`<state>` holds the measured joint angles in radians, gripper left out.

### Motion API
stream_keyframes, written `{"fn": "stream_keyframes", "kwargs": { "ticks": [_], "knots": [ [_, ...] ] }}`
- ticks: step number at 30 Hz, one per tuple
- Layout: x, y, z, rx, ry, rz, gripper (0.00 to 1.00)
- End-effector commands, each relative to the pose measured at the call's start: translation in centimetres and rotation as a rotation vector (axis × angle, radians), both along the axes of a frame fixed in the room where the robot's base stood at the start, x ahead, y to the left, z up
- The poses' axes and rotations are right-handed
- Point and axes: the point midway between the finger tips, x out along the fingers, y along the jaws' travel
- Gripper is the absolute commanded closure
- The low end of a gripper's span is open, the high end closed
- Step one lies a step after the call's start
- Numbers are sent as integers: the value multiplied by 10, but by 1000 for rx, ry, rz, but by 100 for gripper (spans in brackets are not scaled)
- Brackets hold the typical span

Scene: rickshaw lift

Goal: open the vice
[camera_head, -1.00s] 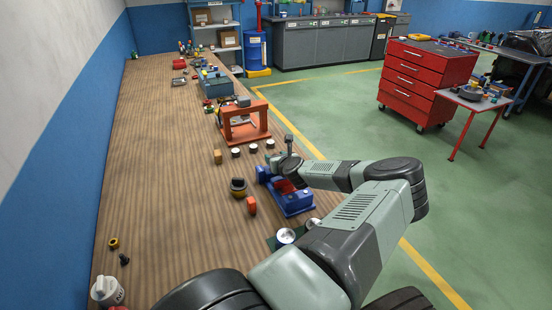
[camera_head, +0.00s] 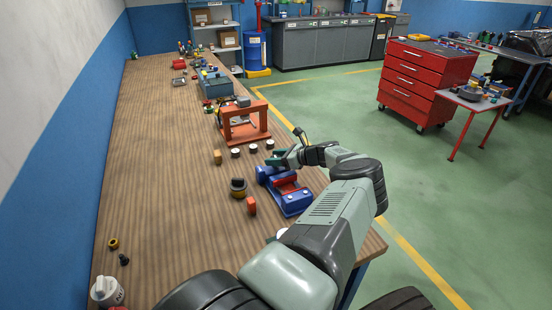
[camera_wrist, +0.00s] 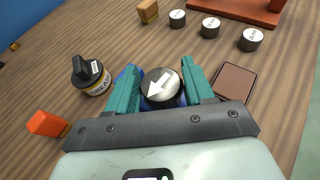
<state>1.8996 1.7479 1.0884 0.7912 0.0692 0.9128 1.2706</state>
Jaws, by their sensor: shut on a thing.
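The blue vice (camera_head: 294,204) with red jaws stands on the wooden bench, near its right edge. My gripper (camera_head: 272,160) is at the far end of the vice. In the wrist view my gripper (camera_wrist: 161,82) has its teal fingers on either side of a round dark knob (camera_wrist: 160,88) with a white arrow on its metal top, and is shut on it. A bit of blue (camera_wrist: 127,72) shows behind the left finger.
A grease can (camera_wrist: 90,75) and an orange block (camera_wrist: 47,124) lie left of the fingers. A brown square pad (camera_wrist: 234,82) is on the right. A wooden block (camera_head: 217,157), several round weights (camera_head: 253,148) and an orange frame (camera_head: 245,128) stand beyond. Bench left is mostly clear.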

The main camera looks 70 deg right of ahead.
Motion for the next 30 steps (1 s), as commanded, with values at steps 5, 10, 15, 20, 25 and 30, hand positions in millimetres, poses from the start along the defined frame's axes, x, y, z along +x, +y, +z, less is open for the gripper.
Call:
{"fn": "stream_keyframes", "kwargs": {
  "ticks": [5,10,15,20,25,30],
  "knots": [
    [1,-2,0,-5,4,30,78],
    [0,-2,0,-4,4,42,78],
    [1,-2,-1,-4,3,43,78],
    [1,-2,-1,-3,3,42,78],
    [1,-1,-1,-2,3,43,27],
    [1,-1,-1,-1,2,45,27]
  ]
}}
